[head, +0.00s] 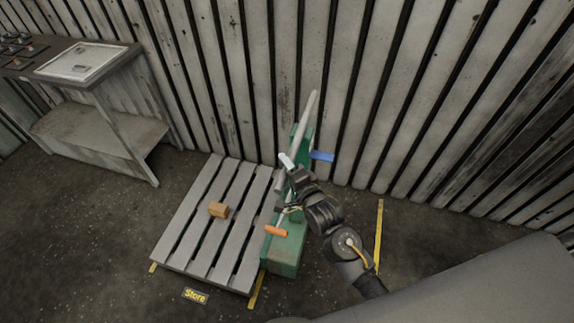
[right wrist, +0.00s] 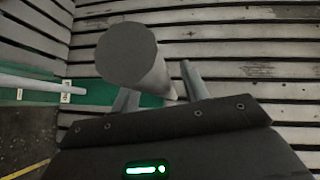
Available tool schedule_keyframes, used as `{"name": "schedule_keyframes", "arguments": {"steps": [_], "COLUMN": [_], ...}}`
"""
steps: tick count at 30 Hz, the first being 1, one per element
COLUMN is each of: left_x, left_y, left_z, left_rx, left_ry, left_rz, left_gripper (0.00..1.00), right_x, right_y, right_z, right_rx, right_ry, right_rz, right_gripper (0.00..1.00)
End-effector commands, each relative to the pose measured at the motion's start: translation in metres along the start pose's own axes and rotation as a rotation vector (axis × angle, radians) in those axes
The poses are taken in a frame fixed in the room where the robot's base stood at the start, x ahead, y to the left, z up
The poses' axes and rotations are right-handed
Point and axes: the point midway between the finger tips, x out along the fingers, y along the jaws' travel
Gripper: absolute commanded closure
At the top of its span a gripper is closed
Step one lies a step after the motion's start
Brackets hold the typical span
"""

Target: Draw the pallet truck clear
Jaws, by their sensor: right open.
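The green pallet truck (head: 288,250) stands on the floor along the right side of the grey slatted pallet (head: 197,230). A long grey bar (head: 310,108) slants up from it towards the wall. An orange grip (head: 276,231) and a blue grip (head: 322,156) stick out from it. My right gripper (head: 287,178) is over the truck, partly covering it. In the right wrist view a thick grey cylinder (right wrist: 127,55) stands close, end towards the camera, in front of the open fingers (right wrist: 160,95). I cannot tell whether they touch it. My left gripper is out of view.
A small brown block (head: 218,210) lies on the pallet. A slatted wall (head: 430,90) closes the back. A workbench (head: 85,65) stands at the left. A yellow floor line (head: 379,235) and a Store label (head: 195,296) mark the floor.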

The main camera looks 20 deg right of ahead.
Motion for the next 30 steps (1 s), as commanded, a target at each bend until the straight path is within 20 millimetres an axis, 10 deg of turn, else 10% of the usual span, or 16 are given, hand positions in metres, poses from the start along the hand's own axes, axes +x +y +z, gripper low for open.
{"name": "schedule_keyframes", "arguments": {"steps": [8,19,30], "left_x": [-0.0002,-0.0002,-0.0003], "left_y": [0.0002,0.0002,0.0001], "left_z": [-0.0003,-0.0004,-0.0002], "left_rx": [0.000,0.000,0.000], "left_ry": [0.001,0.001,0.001], "left_rz": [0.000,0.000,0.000], "left_gripper": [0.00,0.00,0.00], "right_x": [0.0016,0.0013,0.0021], "right_y": [0.0001,0.0002,0.0003], "right_z": [0.0000,-0.0002,-0.0002], "right_rx": [0.000,0.000,-0.002], "right_ry": [0.000,0.000,-0.003], "right_rz": [0.000,0.000,0.000], "right_gripper": [0.55,1.00,1.00]}}
